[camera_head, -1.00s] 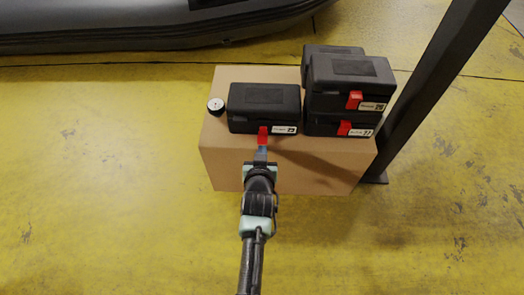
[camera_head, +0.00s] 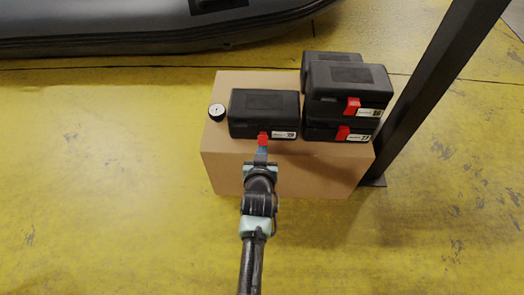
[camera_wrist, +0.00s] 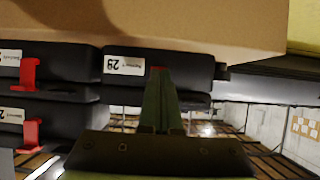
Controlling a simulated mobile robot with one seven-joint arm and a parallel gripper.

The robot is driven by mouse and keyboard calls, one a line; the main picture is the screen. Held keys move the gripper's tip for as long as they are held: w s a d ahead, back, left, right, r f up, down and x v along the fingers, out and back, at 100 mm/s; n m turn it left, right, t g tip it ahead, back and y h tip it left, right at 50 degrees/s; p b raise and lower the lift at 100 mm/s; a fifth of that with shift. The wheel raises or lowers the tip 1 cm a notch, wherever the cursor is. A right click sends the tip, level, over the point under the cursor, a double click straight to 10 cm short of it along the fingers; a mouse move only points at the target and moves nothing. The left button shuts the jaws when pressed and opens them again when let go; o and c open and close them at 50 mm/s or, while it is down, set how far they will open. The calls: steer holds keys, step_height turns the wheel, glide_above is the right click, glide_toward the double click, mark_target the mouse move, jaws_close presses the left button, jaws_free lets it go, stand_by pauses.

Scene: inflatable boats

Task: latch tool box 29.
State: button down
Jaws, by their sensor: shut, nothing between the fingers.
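Tool box 29 (camera_head: 264,107) is a black case with its lid down, on the left of a cardboard carton's top. Its white label shows the number 29, upside down in the wrist view (camera_wrist: 125,66). Its red latch (camera_head: 263,137) is at the middle of the front face. My gripper (camera_head: 261,153) is shut and empty, with its fingertips at the latch from the front. In the wrist view the fingers (camera_wrist: 160,95) cover most of the latch; only a little red (camera_wrist: 158,69) shows above the tips. I cannot tell whether the latch is fully seated.
The cardboard carton (camera_head: 285,172) bears the boxes. Other black tool boxes with red latches (camera_head: 348,78) are stacked close on the right. A small round gauge (camera_head: 216,112) lies left of box 29. A dark post (camera_head: 430,90) stands at the right. The yellow floor in front is clear.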

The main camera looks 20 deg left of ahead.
steer(key=shift+r, duration=0.15)
steer(key=shift+w+r+p, duration=0.2)
steer(key=shift+r+p, duration=0.4)
steer(key=shift+a+r, duration=0.1)
steer(key=shift+w+a+r+p, duration=0.1)
steer(key=shift+w+r+p, duration=0.3)
steer(key=shift+r, duration=0.15)
steer(key=p, duration=0.8)
glide_toward(263, 138)
steer(key=shift+s+f, duration=0.25)
steer(key=shift+s, duration=0.6)
